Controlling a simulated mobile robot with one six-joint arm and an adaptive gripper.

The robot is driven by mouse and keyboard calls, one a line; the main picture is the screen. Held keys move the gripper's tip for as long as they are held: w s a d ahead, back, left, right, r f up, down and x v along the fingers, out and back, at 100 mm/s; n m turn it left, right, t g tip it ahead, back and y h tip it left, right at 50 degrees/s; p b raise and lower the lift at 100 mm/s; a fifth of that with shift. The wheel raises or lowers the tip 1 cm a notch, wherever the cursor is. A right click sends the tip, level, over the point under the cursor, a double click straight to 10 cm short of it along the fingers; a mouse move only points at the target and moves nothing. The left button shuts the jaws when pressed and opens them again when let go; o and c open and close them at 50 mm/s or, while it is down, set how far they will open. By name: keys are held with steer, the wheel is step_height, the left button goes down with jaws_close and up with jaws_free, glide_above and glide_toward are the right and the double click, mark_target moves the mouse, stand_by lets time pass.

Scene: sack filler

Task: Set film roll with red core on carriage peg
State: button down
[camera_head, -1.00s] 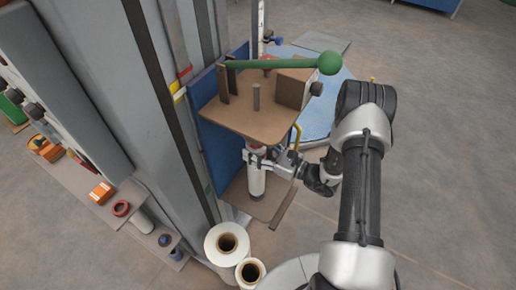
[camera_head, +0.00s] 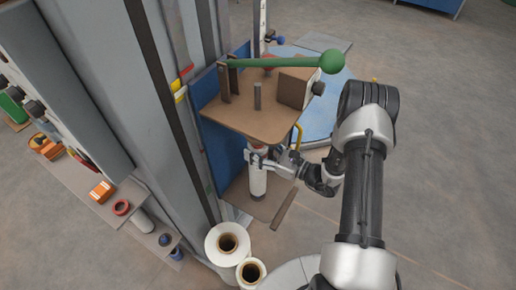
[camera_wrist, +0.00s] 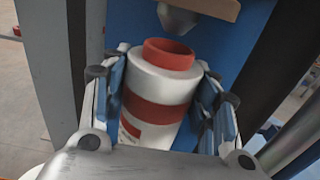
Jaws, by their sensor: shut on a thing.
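The film roll (camera_wrist: 150,112) is a white cylinder with a red band and a red core standing out of its top. My gripper (camera_wrist: 165,100) is shut on its sides, and the roll is near upright. In the head view the roll (camera_head: 257,181) hangs in my gripper (camera_head: 257,160) below the brown carriage plate (camera_head: 238,118). A grey upright peg (camera_head: 258,96) stands on top of that plate. In the wrist view a grey tapered metal part (camera_wrist: 177,19) points down just above and behind the red core. The roll's underside is hidden.
A green lever (camera_head: 285,62) with a ball end crosses above the plate. A lower brown shelf (camera_head: 240,195) lies beneath the roll. Two white rolls (camera_head: 216,246) stand at the front. A tall grey column (camera_head: 125,90) rises on the left. Open floor lies to the right.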

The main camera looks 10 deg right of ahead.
steer(key=shift+f, duration=0.25)
steer(key=shift+f+b, duration=0.35)
steer(key=shift+b, duration=0.15)
steer(key=shift+f+b, duration=0.95)
steer(key=shift+f, duration=0.2)
steer(key=c, duration=0.8)
jaws_free()
steer(key=shift+o, duration=1.4)
steer(key=shift+f, duration=0.1)
